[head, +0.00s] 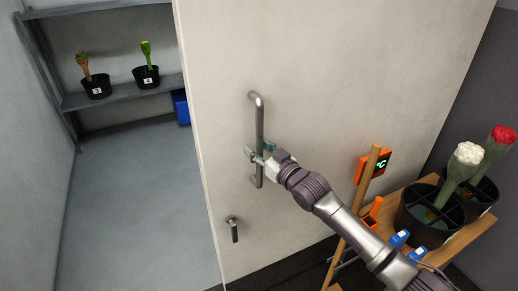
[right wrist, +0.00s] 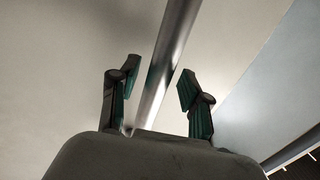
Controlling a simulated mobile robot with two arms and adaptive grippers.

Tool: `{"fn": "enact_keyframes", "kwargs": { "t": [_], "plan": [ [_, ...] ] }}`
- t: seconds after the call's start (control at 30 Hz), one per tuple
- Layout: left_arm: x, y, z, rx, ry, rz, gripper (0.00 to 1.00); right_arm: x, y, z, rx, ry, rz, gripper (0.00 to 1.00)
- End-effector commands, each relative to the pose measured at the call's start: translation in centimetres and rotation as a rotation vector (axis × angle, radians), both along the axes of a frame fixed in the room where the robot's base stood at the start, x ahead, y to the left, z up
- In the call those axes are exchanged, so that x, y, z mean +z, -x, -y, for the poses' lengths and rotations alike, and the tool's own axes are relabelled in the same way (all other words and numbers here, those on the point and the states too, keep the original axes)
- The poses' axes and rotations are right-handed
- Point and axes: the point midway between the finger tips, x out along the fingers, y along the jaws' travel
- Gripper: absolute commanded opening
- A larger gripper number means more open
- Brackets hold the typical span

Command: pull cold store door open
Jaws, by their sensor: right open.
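The cold store door (head: 330,60) is a large pale panel, and the room behind it shows at the left, so the door stands at least partly open. A metal bar handle (head: 259,120) runs upright on the door. My right gripper (head: 258,158) is at the lower half of the handle. In the right wrist view the handle (right wrist: 165,60) passes between the two green-padded fingers (right wrist: 157,88), with gaps at both sides, so the gripper is open around or just in front of it. My left gripper is not in view.
A small lever (head: 233,229) sits low on the door.

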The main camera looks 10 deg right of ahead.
Motion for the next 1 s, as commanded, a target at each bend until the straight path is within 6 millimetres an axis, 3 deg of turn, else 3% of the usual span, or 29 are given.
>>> {"fn": "enact_keyframes", "kwargs": {
  "t": [0.37, 0.8, 1.0],
  "plan": [
    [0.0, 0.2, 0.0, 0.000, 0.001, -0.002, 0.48, -0.1, 1.0, 0.7, -0.002, 0.000, 0.000, 0.47],
    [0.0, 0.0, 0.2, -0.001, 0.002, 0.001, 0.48, -0.2, 8.6, 4.9, -0.001, 0.002, -0.002, 0.47],
    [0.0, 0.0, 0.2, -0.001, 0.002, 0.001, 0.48, -0.1, 10.3, 5.7, 0.000, 0.001, 0.000, 0.47]
  ]
}}
